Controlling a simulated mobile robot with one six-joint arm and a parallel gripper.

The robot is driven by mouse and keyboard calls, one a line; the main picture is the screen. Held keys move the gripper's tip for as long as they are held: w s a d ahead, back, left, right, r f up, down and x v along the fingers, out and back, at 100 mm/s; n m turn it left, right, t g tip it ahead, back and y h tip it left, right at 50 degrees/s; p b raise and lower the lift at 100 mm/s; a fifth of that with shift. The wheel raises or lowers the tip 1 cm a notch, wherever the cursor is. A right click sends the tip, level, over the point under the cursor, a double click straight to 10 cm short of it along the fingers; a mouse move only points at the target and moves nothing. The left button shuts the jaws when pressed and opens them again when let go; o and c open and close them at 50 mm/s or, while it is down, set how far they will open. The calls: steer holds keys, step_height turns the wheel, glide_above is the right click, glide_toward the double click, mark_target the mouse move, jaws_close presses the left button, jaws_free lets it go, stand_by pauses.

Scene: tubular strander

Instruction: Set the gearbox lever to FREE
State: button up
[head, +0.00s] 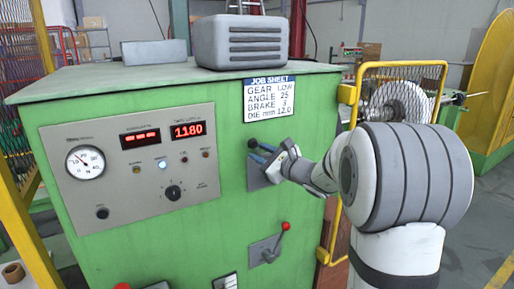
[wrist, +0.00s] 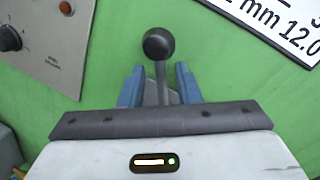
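A lever with a black ball knob (head: 253,143) stands on a grey plate (head: 256,180) on the front of the green cabinet. In the wrist view its knob (wrist: 158,43) points up, with the stem below it. My gripper (head: 263,155) is at this lever. In the wrist view the blue fingers of my gripper (wrist: 158,84) stand on either side of the stem, with a visible gap on each side. The gripper is open and the knob sits beyond the fingertips. The lever's position marks are hidden or too small to read.
A second lever with a red knob (head: 285,226) is lower on the cabinet (head: 120,262). A control panel (head: 135,165) with a gauge and displays is left. A job sheet (head: 269,99) reading GEAR LOW hangs above. A yellow mesh guard (head: 402,68) stands right.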

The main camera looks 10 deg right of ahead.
steer(key=shift+x, duration=1)
steer(key=shift+c, duration=0.2)
jaws_close()
steer(key=shift+a, duration=0.15)
